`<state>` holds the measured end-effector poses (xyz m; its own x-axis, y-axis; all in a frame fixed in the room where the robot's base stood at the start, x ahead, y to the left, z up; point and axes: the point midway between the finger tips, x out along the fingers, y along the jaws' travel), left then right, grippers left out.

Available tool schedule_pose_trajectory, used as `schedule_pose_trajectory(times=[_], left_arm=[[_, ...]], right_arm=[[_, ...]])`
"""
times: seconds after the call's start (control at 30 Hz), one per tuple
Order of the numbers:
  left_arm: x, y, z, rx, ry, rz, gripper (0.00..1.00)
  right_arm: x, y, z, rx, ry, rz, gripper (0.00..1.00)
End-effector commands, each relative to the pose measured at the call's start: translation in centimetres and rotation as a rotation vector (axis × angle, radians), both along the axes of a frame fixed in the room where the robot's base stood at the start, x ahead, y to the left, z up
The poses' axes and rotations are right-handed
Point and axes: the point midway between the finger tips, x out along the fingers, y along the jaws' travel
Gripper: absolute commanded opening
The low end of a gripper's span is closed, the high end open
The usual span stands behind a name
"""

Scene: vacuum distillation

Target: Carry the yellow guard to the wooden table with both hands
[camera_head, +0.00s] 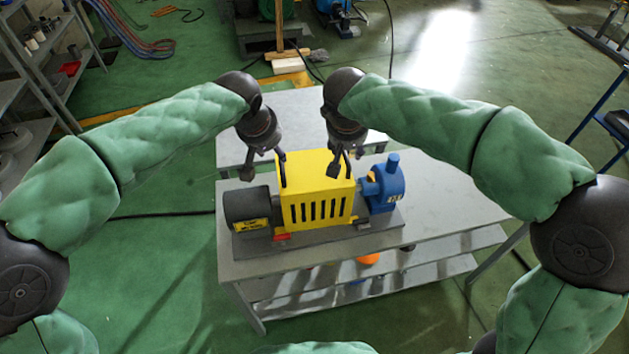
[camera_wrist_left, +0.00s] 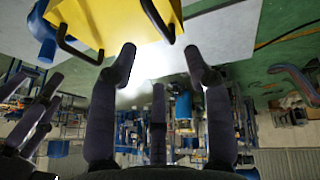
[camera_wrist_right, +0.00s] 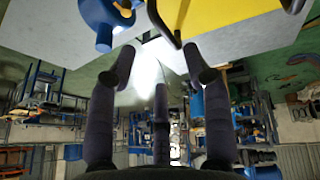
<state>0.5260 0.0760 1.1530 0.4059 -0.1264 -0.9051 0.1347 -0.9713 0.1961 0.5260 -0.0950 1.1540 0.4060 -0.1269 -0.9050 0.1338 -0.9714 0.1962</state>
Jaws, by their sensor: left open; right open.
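The yellow guard (camera_head: 320,205) sits between a black motor and a blue pump on a grey-topped table. It has slots in its front and a black handle at each end of its top. My left gripper (camera_head: 263,170) is open above its left end. My right gripper (camera_head: 345,165) is open above its right end. In the left wrist view the guard (camera_wrist_left: 110,18) and its handles lie beyond the open fingers (camera_wrist_left: 161,65). In the right wrist view the guard (camera_wrist_right: 225,14) lies beyond the open fingers (camera_wrist_right: 159,65). Neither gripper holds anything. I cannot make out a wooden table.
The black motor (camera_head: 248,210) stands left of the guard and the blue pump (camera_head: 388,188) right of it. The grey table (camera_head: 440,215) has bare room at right. Another pale tabletop (camera_head: 290,108) lies behind. A shelf rack (camera_head: 40,70) stands at far left.

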Motion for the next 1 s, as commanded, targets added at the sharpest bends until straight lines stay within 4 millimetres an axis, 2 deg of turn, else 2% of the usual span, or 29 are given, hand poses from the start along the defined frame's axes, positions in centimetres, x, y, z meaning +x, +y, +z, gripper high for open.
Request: schedule_pose_trajectory(times=[0.17, 0.27, 0.7, 1.0], left_arm=[[0.3, -0.1, -0.8, 0.001, 0.002, 0.000, 0.50], [0.8, -0.3, -2.0, 0.001, 0.004, 0.000, 0.50], [3.6, -1.1, -8.2, 0.001, 0.003, -0.001, 0.50], [4.4, -1.4, -9.8, 0.000, 0.001, -0.001, 0.50]], right_arm=[[0.3, -0.1, -0.8, -0.002, 0.003, 0.000, 0.50], [0.8, -0.3, -1.9, -0.001, 0.004, -0.001, 0.50], [3.6, -1.1, -8.2, 0.000, 0.003, -0.001, 0.50], [4.4, -1.4, -9.8, 0.001, 0.001, 0.000, 0.50]])
